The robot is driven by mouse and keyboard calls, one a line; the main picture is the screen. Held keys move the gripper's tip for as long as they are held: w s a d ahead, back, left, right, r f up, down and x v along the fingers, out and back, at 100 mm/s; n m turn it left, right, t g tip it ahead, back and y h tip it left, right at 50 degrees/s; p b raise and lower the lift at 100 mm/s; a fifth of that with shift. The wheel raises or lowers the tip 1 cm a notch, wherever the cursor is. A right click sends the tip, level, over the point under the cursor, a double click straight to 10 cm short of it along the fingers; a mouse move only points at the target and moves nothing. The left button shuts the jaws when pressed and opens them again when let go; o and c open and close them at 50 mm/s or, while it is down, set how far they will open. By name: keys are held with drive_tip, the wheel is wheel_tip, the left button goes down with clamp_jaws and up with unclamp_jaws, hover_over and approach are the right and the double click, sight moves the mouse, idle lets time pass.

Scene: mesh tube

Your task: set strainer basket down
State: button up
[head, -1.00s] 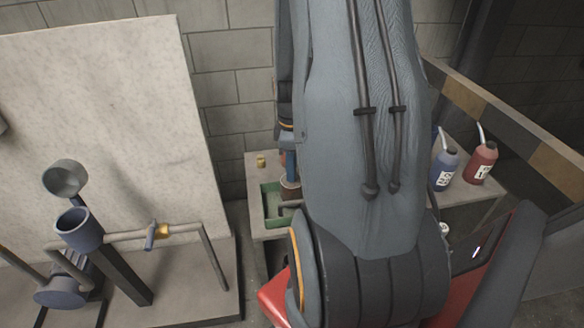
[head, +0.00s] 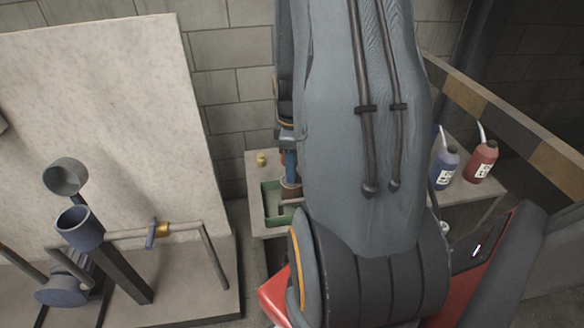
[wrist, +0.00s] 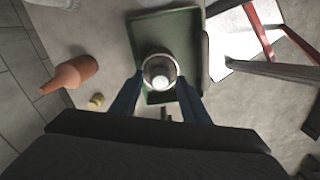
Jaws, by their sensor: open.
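The strainer basket (wrist: 160,72), a round grey cup with a pale rim seen from above, stands in the green tray (wrist: 192,25) in the wrist view. My gripper (wrist: 160,80) is open, with one blue finger on each side of the basket; I cannot tell whether either finger touches it. In the head view the basket (head: 291,192) is a small brownish shape at the tray's (head: 266,212) right part, under the blue fingers. My arm hides the tray's right side there.
An orange-brown bottle-like object (wrist: 70,75) and a small yellow piece (wrist: 96,101) lie left of the tray in the wrist view. A white sheet (wrist: 232,48) is to its right. Blue (head: 445,165) and red (head: 481,162) bottles stand further right. Pipework with a blue cup (head: 79,228) is at left.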

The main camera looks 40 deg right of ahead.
wheel_tip(320, 180, up, 12)
drive_tip(key=b, duration=0.2)
drive_tip(key=s+a+f+m, duration=0.1)
drive_tip(key=a+m, duration=0.1)
drive_tip(key=a, duration=0.6)
drive_tip(key=s+a+f+m, duration=0.1)
drive_tip(key=a+m, duration=0.2)
drive_tip(key=a, duration=0.5)
drive_tip(key=s+a+f+m+t, duration=0.1)
drive_tip(key=a+m, duration=0.2)
drive_tip(key=a, duration=0.5)
drive_tip(key=shift+s+a, duration=0.15)
drive_tip(key=shift+a, duration=0.05)
drive_tip(key=shift+d+f, duration=0.1)
